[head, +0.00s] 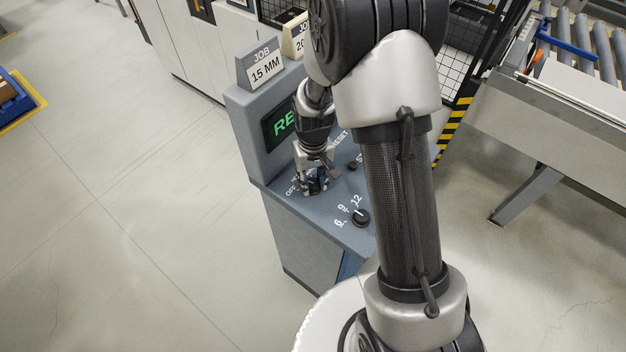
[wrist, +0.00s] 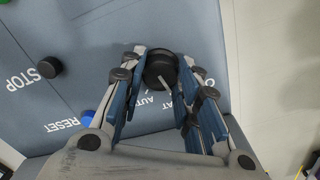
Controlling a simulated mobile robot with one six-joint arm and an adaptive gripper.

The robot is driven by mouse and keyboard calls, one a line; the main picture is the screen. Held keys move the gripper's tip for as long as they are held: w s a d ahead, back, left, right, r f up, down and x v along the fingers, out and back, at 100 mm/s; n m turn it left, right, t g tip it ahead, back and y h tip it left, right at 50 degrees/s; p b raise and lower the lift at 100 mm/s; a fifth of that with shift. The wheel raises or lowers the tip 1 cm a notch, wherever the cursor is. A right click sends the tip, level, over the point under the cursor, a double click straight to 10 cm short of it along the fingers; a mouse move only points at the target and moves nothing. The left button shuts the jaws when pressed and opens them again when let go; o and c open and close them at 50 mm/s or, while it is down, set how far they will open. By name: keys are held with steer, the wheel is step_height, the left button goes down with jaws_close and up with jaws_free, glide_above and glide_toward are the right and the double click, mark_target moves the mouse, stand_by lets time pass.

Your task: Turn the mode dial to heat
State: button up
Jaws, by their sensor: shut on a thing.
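The mode dial (wrist: 159,68) is a round black knob with a pale pointer line on the blue-grey console top. In the wrist view it sits between my fingertips, and its pointer faces down and slightly right, toward partly covered lettering. Letters ending in "AT" and parts of other labels show beside the fingers; I cannot read the exact setting. My gripper (wrist: 163,72) is shut on the dial from above. In the head view my gripper (head: 315,184) is over the console's left part beside the "OFF" label, and hides most of the dial.
A second black dial (head: 360,217) marked 6, 9, 12 is nearer on the console (head: 325,225). A green screen (head: 277,124) stands behind.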

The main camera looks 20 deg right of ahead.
mark_target(313, 183)
steer(key=shift+m, duration=1.2)
steer(key=o, duration=1.1)
steer(key=shift+r, duration=6.05)
